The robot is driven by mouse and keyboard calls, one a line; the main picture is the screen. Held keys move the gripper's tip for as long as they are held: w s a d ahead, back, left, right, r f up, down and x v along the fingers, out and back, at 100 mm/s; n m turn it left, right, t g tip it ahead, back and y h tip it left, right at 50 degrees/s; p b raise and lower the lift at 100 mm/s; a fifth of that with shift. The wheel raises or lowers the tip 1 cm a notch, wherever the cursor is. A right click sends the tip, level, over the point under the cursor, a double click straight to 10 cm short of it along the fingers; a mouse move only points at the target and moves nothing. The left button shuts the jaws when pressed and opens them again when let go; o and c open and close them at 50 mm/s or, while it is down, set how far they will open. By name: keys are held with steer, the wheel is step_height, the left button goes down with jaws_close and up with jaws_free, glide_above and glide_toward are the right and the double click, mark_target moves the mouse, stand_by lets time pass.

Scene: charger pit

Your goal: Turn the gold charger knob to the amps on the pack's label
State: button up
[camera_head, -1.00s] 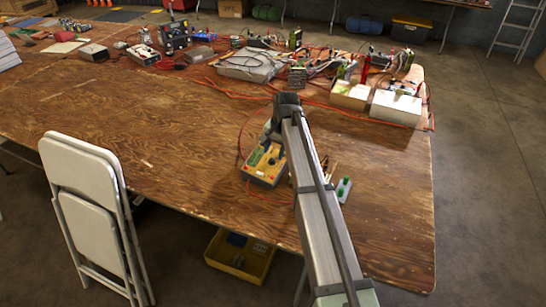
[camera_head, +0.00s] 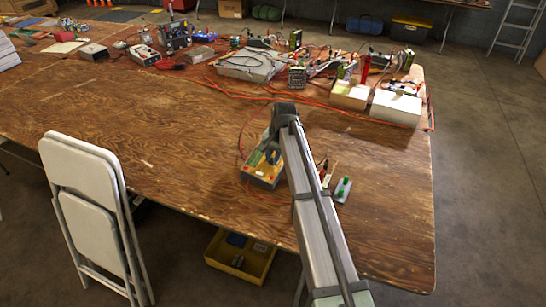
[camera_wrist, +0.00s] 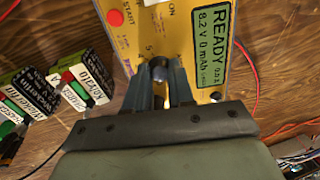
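The gold charger (camera_head: 262,180) sits on the wooden table, partly hidden by my arm. In the wrist view the charger (camera_wrist: 205,28) shows a red START button (camera_wrist: 116,18) and a green screen (camera_wrist: 214,45) reading READY, 8.2 V, 0 mAh. My gripper (camera_wrist: 160,68) is down at the charger's face, its two fingers either side of a grey knob (camera_wrist: 159,71). I cannot tell whether the fingers touch it. A "5" shows beside the knob; the other dial marks are mostly hidden.
Red wires (camera_wrist: 247,70) run beside the charger. A small grey block with green posts (camera_head: 342,189) stands right of my arm. White boxes (camera_head: 396,108) and cables crowd the table's far side. The table's left middle is clear.

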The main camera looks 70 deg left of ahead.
jaws_close()
steer(key=shift+m, duration=0.4)
steer(key=m, duration=0.7)
steer(key=shift+m, duration=0.3)
steer(key=m, duration=0.9)
steer(key=shift+m, duration=0.3)
